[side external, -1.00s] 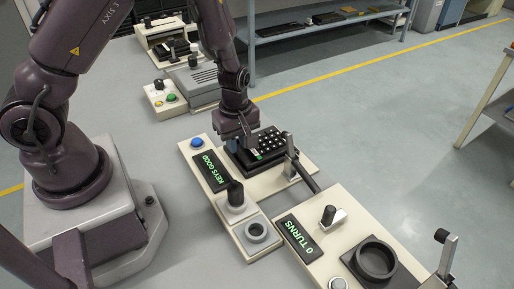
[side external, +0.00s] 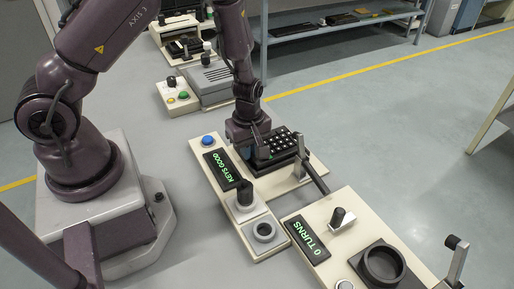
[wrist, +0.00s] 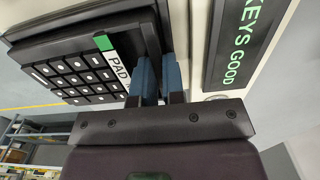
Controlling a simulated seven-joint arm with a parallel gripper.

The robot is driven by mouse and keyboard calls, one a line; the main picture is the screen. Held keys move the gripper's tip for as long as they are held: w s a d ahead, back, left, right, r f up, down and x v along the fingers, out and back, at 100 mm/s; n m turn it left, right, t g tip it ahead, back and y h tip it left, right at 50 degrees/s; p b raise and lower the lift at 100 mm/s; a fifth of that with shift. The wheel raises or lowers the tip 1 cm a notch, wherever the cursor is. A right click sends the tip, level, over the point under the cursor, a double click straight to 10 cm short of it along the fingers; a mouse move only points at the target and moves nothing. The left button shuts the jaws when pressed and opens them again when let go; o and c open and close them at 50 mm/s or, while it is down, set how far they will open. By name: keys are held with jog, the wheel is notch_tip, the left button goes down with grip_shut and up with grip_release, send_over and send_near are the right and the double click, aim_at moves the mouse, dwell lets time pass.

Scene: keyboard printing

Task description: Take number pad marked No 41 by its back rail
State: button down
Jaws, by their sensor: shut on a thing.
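The number pad (side external: 285,140) is a black block with several keys, over the cream test station in the side view. In the wrist view the pad (wrist: 78,78) shows a green mark and a white label (wrist: 114,65) reading "PAD"; its number is hidden. My gripper (side external: 262,150) is at the pad's left edge in the side view. In the wrist view its two blue fingers (wrist: 159,78) are close together at the pad's label-side edge, shut on its back rail, which is mostly hidden between them. I cannot tell how far the pad is above its seat.
The cream station (side external: 240,205) carries a blue button (side external: 208,140), a "KEYS GOOD" display (side external: 222,170) and a black knob (side external: 245,193). A second station (side external: 350,235) reads "0 TURNS".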

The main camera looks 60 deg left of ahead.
notch_tip(320, 180, up, 18)
dwell(0.5)
dwell(0.3)
